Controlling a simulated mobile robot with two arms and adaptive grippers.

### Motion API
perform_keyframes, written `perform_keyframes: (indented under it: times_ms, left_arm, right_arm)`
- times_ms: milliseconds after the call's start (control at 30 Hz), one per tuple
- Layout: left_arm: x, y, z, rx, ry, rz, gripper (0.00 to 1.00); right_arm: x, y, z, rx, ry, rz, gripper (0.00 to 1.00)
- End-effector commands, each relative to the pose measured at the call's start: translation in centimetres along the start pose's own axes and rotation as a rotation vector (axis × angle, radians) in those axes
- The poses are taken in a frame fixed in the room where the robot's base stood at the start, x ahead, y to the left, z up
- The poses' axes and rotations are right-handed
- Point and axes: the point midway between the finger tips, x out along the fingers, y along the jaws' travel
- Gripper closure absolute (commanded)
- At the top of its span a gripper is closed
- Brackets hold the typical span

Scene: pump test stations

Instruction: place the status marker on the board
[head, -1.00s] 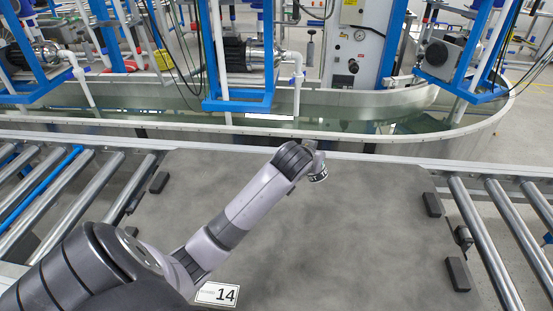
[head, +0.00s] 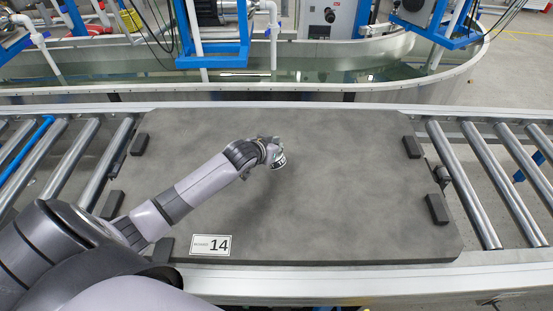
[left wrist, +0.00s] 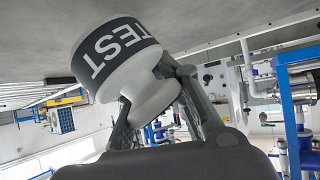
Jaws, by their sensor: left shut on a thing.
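The status marker (left wrist: 118,62) is a white knob-like piece with a dark band lettered TEST. My left gripper (left wrist: 158,108) is shut on its narrower white part, with a dark finger on either side. In the head view the marker (head: 278,161) shows small at the end of my left arm, just beyond the left gripper (head: 270,148), over the middle of the board. The board (head: 350,190) is a dark grey slab; its surface also fills the top of the left wrist view (left wrist: 220,15). I cannot tell whether marker and board touch. My right gripper is not in view.
A white card reading 14 (head: 210,245) lies at the board's near left. Dark blocks, including one at right (head: 437,209), sit along the side edges. Rollers (head: 465,180) flank the board. A water tank (head: 330,72) lies behind. The board's right half is clear.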

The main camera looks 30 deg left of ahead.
Motion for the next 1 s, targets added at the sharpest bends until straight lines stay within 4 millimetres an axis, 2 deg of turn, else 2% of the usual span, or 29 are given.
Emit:
perform_keyframes:
  times_ms: [167,433,900,933,1000]
  left_arm:
    - [0.9,0.0,1.3,0.000,0.002,0.000,1.00]
    - [3.1,0.0,4.4,0.000,0.000,0.000,1.00]
    - [3.5,0.0,5.0,0.000,0.001,0.000,1.00]
    - [3.5,0.0,5.0,0.000,0.001,0.000,0.86]
    - [3.5,0.0,5.0,0.000,0.001,0.000,0.81]
  right_arm:
    - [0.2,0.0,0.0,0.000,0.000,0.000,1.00]
    - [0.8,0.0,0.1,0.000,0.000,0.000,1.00]
    - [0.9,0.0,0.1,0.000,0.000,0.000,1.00]
    - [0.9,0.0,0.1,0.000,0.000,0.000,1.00]
    - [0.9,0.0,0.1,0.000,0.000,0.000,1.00]
